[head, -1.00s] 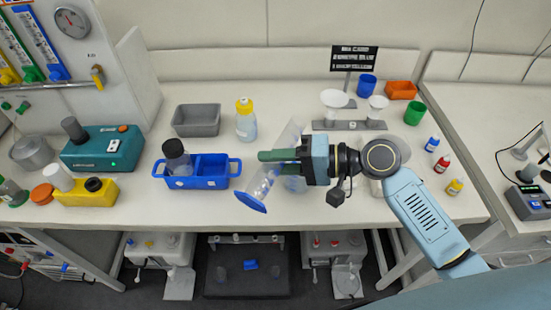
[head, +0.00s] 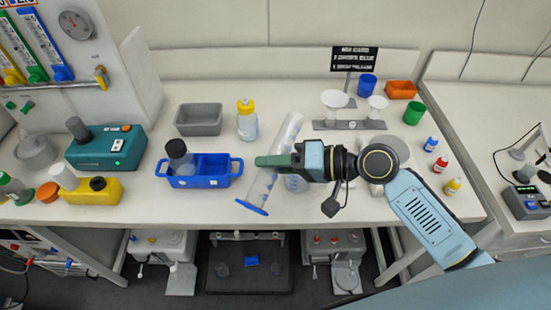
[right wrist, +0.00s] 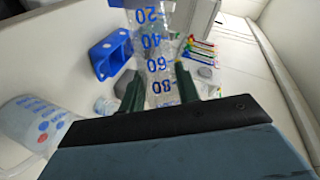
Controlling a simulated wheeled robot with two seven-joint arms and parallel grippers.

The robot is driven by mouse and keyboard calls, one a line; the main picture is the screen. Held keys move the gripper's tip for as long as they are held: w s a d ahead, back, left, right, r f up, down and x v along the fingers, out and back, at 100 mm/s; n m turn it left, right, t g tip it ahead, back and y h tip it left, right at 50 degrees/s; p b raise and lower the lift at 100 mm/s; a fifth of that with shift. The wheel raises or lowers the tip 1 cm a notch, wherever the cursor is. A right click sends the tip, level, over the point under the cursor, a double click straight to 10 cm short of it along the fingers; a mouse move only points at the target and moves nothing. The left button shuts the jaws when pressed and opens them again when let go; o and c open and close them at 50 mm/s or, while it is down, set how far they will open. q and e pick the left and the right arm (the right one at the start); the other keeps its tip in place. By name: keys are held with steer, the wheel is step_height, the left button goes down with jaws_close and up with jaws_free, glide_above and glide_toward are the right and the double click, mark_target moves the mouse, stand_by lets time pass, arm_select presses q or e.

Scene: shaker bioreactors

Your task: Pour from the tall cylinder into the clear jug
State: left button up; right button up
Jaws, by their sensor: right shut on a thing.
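The tall cylinder (head: 262,187) is clear with blue marks and a blue base. It is tilted, with its base at the lower left and its open end at the upper right. My right gripper (head: 270,160) is shut on its middle. In the right wrist view the cylinder (right wrist: 155,45) shows blue numbers between the two fingers (right wrist: 160,85). Any liquid level is too small to tell. My left gripper is not in view.
A blue two-part carrier (head: 212,181) with a dark-capped bottle (head: 180,157) stands left of the cylinder. A yellow-capped bottle (head: 247,122) and grey bin (head: 198,120) stand behind. A rack with white funnels (head: 335,100) is at the back right. The front edge is close.

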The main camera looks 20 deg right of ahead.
steer(key=shift+s+a+f+n+h+b, duration=0.15)
steer(key=shift+s+a+f+n+h, duration=0.15)
steer(key=shift+f, duration=0.3)
steer(key=shift+s+a+f+n+h+b, duration=0.1)
steer(key=shift+f+n+h+b, duration=0.1)
steer(key=shift+f+n, duration=0.3)
steer(key=w+d+f+n+t+h+b, duration=0.2)
steer(key=w+d+f+n+t+h, duration=0.1)
steer(key=w+d+f+n, duration=0.2)
steer(key=shift+w+d+f+n+t+h+b, duration=0.3)
steer(key=shift+d+f+n+h, duration=0.15)
steer(key=shift+n, duration=0.45)
steer(key=shift+s+a, duration=0.1)
steer(key=shift+a, duration=0.05)
stand_by(0.5)
